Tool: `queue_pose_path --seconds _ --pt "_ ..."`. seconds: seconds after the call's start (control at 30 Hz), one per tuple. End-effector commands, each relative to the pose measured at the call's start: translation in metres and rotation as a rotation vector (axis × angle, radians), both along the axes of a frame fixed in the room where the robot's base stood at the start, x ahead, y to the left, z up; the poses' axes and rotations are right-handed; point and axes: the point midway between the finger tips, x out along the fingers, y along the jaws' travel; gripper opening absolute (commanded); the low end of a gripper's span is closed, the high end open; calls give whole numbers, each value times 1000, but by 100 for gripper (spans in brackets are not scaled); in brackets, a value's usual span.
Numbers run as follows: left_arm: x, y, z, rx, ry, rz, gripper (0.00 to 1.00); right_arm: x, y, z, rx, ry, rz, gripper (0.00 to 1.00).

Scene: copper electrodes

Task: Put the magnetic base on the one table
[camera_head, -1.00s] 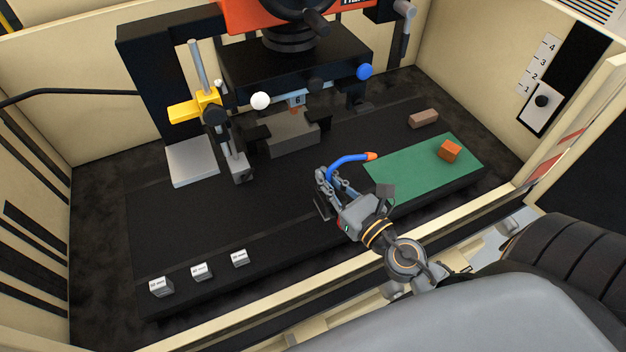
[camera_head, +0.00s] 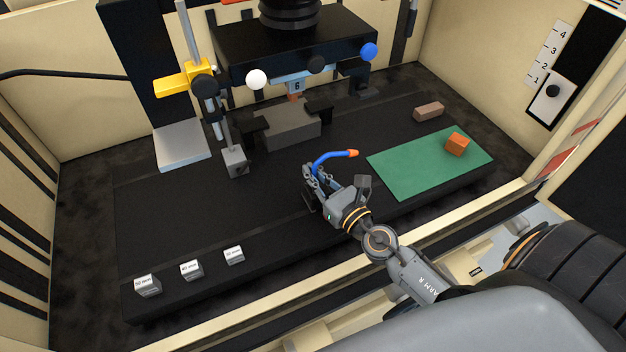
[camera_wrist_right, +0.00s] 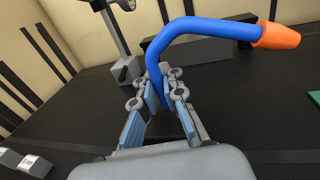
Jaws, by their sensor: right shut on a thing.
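My right gripper (camera_head: 312,182) is over the black table (camera_head: 270,205), left of the green mat. It is shut on the lower part of a blue hose (camera_head: 328,158) with an orange tip (camera_head: 352,153). A dark block shows beside the fingers at the hose's foot; it may be the magnetic base, and I cannot tell whether it touches the table. In the right wrist view the hose (camera_wrist_right: 190,29) rises from between the fingers (camera_wrist_right: 160,105) and bends right. A grey block (camera_head: 235,162) with a post also stands on the table. My left gripper is not in view.
The green mat (camera_head: 410,168) carries an orange block (camera_head: 457,144). A brown block (camera_head: 429,111) lies behind it. Labelled white blocks (camera_head: 191,269) line the front left. A grey vise (camera_head: 290,127) stands under the machine head. The table's front middle is clear.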

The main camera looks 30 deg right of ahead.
Motion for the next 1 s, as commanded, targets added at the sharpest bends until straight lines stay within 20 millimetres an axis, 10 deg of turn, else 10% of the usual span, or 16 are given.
queue_pose_path --seconds 0.4,0.57,1.0 --pt "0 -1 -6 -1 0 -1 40 1 0 -2 0 -7 -1 0" --pt "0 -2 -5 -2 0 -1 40 0 0 -5 0 -1 0 32" --pt "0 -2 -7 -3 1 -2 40 -7 -1 -5 0 2 0 32"
